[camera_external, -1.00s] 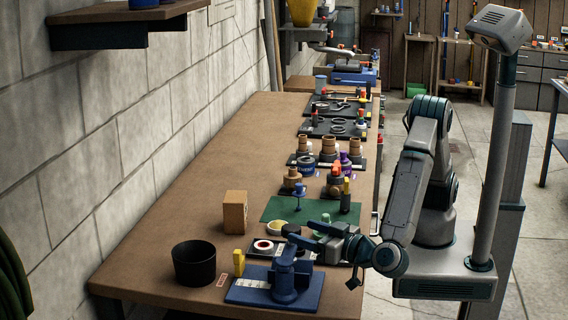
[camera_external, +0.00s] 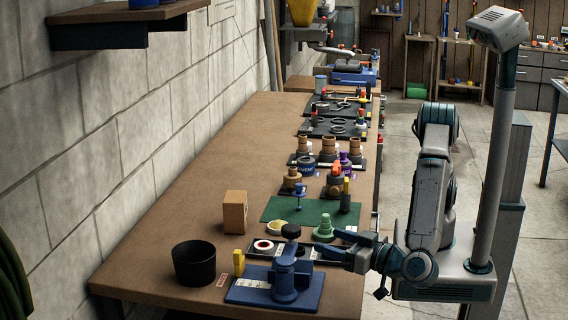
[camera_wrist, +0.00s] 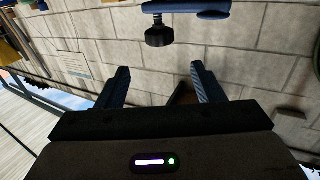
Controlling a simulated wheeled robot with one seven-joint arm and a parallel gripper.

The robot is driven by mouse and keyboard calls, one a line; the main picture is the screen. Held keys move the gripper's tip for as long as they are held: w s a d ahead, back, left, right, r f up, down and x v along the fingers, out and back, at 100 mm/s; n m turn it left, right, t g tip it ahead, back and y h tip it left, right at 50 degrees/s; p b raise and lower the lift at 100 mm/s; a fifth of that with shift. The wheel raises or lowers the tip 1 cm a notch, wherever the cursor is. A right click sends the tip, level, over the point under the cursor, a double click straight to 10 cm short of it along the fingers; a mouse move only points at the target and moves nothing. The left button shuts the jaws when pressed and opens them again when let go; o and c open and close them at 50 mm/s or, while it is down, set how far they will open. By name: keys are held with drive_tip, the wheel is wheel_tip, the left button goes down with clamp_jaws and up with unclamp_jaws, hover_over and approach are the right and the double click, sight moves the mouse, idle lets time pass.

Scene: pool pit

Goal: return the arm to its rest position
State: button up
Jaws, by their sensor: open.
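My gripper (camera_external: 330,241) is over the right edge of the bench near its front end, with its fingers pointing left. It is open, and nothing shows between its fingers. In the wrist view the two fingers of my gripper (camera_wrist: 160,86) stand well apart, with the block wall beyond them. My arm (camera_external: 430,190) is bent, rising from the base at the right of the bench. A blue fixture (camera_external: 287,275) with a black knob (camera_external: 291,231) stands just left of my fingertips; the knob also shows in the wrist view (camera_wrist: 159,36).
A green stepped part (camera_external: 325,228) is close behind my fingers. A black cup (camera_external: 194,263), yellow piece (camera_external: 239,262) and wooden block (camera_external: 235,212) stand farther left on the bench (camera_external: 165,230). A green mat (camera_external: 275,210) lies behind. Floor right of my base is clear.

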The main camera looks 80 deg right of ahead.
drive_tip(key=w+r+y, duration=0.1)
drive_tip(key=w, duration=0.3)
drive_tip(key=w+d+r+y, duration=0.1)
drive_tip(key=w+r+y, duration=0.1)
drive_tip(key=w, duration=0.1)
drive_tip(key=w+d+r+y, duration=0.1)
drive_tip(key=w, duration=0.3)
drive_tip(key=shift+w+r+n+y, duration=0.2)
drive_tip(key=shift+w+n+y, duration=0.1)
drive_tip(key=w+d+r+n+y, duration=0.3)
drive_tip(key=w+d+r+y, duration=0.25)
drive_tip(key=w, duration=0.25)
drive_tip(key=s+d+n+g+y+p, duration=0.1)
drive_tip(key=d+n+g+y, duration=0.2)
drive_tip(key=d, duration=0.7)
drive_tip(key=s+d+f+g+h, duration=0.2)
drive_tip(key=s+d+f+g, duration=0.2)
drive_tip(key=s+d, duration=0.6)
drive_tip(key=s+d+f+m+g+h, duration=0.1)
drive_tip(key=s+d+f+g+h, duration=0.2)
drive_tip(key=s+d, duration=0.8)
drive_tip(key=d+f+g, duration=0.2)
drive_tip(key=d+g, duration=0.1)
drive_tip(key=d, duration=0.1)
drive_tip(key=shift+s+f+m+p, duration=0.2)
drive_tip(key=shift+m+p, duration=0.1)
drive_tip(key=shift+p, duration=0.1)
drive_tip(key=shift+w, duration=0.1)
